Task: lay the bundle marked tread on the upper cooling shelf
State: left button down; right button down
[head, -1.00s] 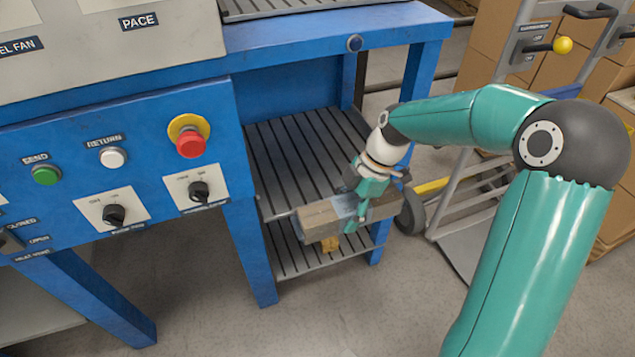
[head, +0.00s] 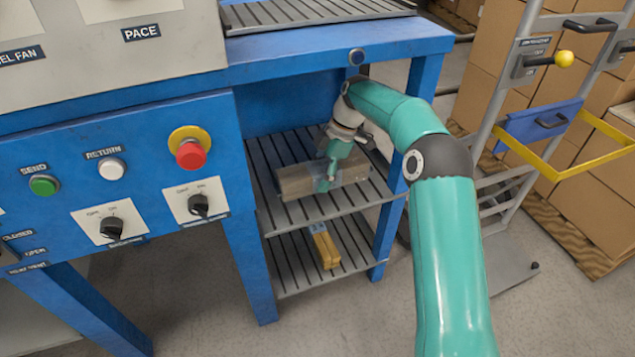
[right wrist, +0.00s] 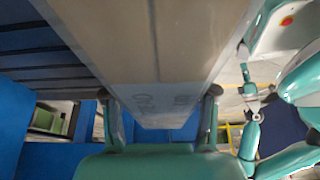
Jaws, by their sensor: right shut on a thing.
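The bundle (head: 297,182) is a long grey-brown wrapped block. My right gripper (head: 326,181) is shut on it near its right part, over the slatted upper cooling shelf (head: 315,209). The bundle lies lengthwise across the shelf, low over the slats; I cannot tell whether it touches them. In the right wrist view the bundle (right wrist: 155,50) fills the middle, between the two fingers, with a clear band and faint printed marks; I cannot read them. My left gripper is not in the head view.
A yellow-brown bundle (head: 325,248) lies on the lower slatted shelf (head: 292,265). Blue frame legs stand at both sides of the shelves, and the blue bench top (head: 300,52) is above. A hand truck (head: 510,130) and cardboard boxes stand at the right.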

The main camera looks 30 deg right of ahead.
aim_at(318, 183)
jog(key=shift+w+d, duration=0.1)
jog(key=shift+w, duration=0.4)
notch_tip(318, 183, down, 4)
jog(key=shift+r+b, duration=0.2)
jog(key=shift+b, duration=1.05)
jog(key=shift+r, duration=0.1)
jog(key=shift+c, duration=1.6)
grip_release()
